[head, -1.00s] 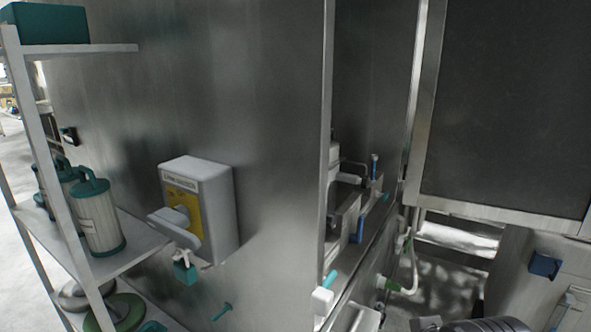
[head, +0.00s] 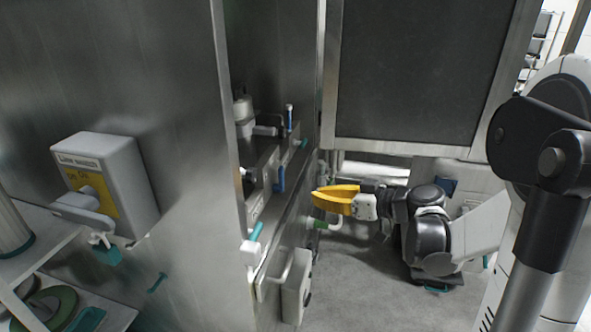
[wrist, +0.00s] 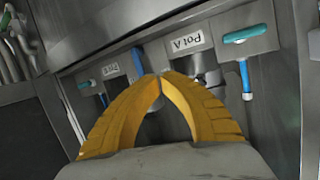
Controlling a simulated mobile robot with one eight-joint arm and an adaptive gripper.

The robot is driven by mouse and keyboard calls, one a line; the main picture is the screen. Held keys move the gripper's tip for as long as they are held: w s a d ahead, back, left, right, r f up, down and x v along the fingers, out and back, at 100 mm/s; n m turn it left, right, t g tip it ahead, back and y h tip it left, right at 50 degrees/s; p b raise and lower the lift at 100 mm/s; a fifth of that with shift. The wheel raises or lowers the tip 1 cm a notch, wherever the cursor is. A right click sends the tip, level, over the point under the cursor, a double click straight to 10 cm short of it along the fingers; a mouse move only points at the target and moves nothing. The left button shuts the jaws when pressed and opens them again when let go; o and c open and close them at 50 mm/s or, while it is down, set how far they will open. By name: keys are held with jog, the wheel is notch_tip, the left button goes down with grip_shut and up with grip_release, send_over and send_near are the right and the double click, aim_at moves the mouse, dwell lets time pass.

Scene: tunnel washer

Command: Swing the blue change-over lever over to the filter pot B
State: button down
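The blue change-over lever (head: 280,178) stands roughly upright on the side of the steel machine in the head view. In the wrist view the blue lever (wrist: 137,61) is partly hidden behind my left finger, between two upside-down labels, Pot A (wrist: 185,43) and Pot B (wrist: 111,70). My gripper (head: 316,193) has yellow fingers and sits right of the lever, apparently apart from it. In the wrist view the fingertips of my gripper (wrist: 161,76) meet with nothing seen between them. The filter pots are largely hidden.
A teal handle (wrist: 247,34) and a blue upright part (wrist: 245,80) are beside Pot A; a smaller teal handle (wrist: 86,84) is beside Pot B. A grey switch box (head: 125,185) and shelf (head: 40,262) are at left. A dark panel (head: 425,70) hangs behind. Floor (head: 365,290) is free.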

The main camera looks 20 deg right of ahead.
aim_at(283, 172)
jog(key=shift+n+t+y, duration=0.3)
jog(key=shift+n+t, duration=0.2)
jog(key=shift+t, duration=0.2)
jog(key=x, duration=0.4)
jog(key=w+d+x, duration=0.1)
jog(key=x, duration=0.3)
jog(key=d+b+x, duration=0.1)
jog(key=x, duration=0.3)
jog(key=shift+w+r, duration=0.2)
jog(key=shift+w, duration=0.5)
jog(key=shift+w+d+r, duration=0.1)
jog(key=shift+w+d, duration=0.3)
jog(key=shift+w, duration=0.2)
jog(key=shift+w+d, duration=0.45)
jog(key=shift+w, duration=0.15)
jog(key=shift+b, duration=0.85)
dwell(2.3)
dwell(0.4)
jog(key=shift+s+a, duration=0.45)
jog(key=shift+s, duration=0.2)
jog(key=shift+s+a, duration=0.45)
jog(key=shift+s, duration=0.2)
